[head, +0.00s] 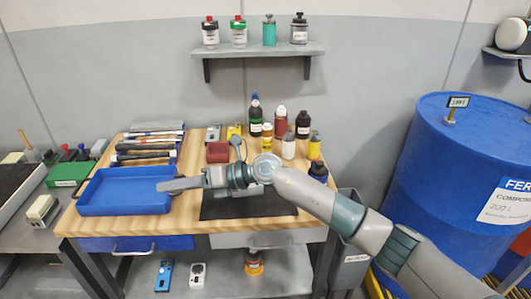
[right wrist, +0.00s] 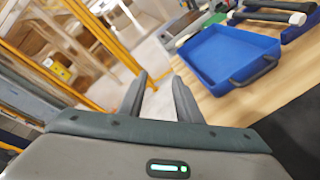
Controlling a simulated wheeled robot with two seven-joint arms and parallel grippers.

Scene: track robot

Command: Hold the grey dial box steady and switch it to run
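A small grey box (head: 213,133) stands at the back of the wooden worktop, beside a yellow one. A pale grey box with a round dark mark (head: 198,275) is on the lower shelf. I cannot tell for sure which is the dial box, and no dial setting is readable. My right gripper (head: 168,185) reaches left over the worktop, its fingers by the right side of the blue tray, away from both boxes. In the right wrist view the right gripper (right wrist: 160,78) has its fingers apart with nothing between them. My left gripper is not in view.
The blue tray (head: 125,198) is empty, with hammers (head: 145,155) behind it. Several bottles (head: 282,122) stand at the back right of the worktop. A dark mat (head: 240,207) lies under my right arm. A blue barrel (head: 460,165) stands at the right.

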